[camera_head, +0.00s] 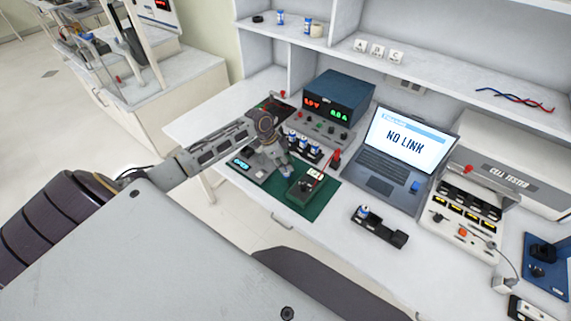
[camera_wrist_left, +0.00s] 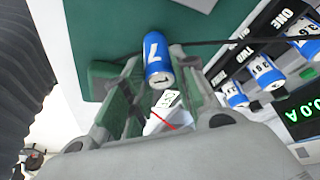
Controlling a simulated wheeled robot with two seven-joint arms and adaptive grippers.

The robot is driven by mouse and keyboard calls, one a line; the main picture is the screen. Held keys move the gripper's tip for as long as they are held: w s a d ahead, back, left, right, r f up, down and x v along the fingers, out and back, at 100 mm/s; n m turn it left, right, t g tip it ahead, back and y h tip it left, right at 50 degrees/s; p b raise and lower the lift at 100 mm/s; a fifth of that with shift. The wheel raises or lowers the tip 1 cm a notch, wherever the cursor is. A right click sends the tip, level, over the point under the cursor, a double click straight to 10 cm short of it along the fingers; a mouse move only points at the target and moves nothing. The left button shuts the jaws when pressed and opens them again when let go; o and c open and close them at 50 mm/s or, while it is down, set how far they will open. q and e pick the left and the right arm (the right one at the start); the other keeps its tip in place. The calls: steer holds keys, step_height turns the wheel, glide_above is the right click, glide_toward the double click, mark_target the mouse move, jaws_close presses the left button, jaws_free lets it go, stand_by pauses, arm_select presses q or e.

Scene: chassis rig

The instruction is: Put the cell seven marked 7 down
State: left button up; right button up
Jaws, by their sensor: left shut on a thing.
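Cell seven is a blue cylinder with a white 7 and a pale end (camera_wrist_left: 155,52), seen between my left gripper's fingers in the wrist view. My left gripper (camera_head: 284,171) is shut on the cell, above the green mat (camera_head: 318,208) on the bench. Whether the cell touches the mat is hard to tell. My right gripper is not in view.
A meter (camera_head: 304,188) with a red lead lies on the mat, right of the gripper. A rack of blue-white cells (camera_head: 303,146) stands behind it. A small display device (camera_head: 246,168) is at left. A black holder (camera_head: 379,229) and laptop (camera_head: 380,187) stand to the right.

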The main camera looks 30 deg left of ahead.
arm_select(q)
steer(key=shift+f, duration=0.25)
steer(key=shift+f, duration=0.1)
steer(key=o, duration=1.1)
steer(key=shift+v, duration=6.1)
steer(key=shift+d, duration=0.15)
